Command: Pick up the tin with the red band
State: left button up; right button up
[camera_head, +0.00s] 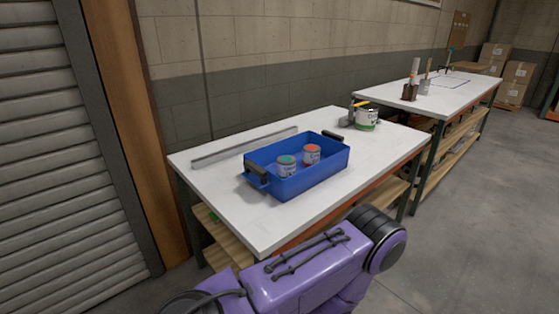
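The tin with the red band (312,155) stands upright inside the blue crate (300,186), towards the crate's right part. A tin with a teal top (287,167) stands beside it on the left in the same crate. The crate walls hide the lower parts of both tins. Neither of my grippers is in view; a purple part of my own body shows at the bottom.
The crate with black handles sits on a white table (210,185). A grey bar (245,147) lies along the back. A second table (455,97) holds brushes. The table's left front is clear.

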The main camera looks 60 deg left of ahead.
aim_at(311, 155)
jog(key=k, duration=0.35)
jog(key=u, duration=0.8)
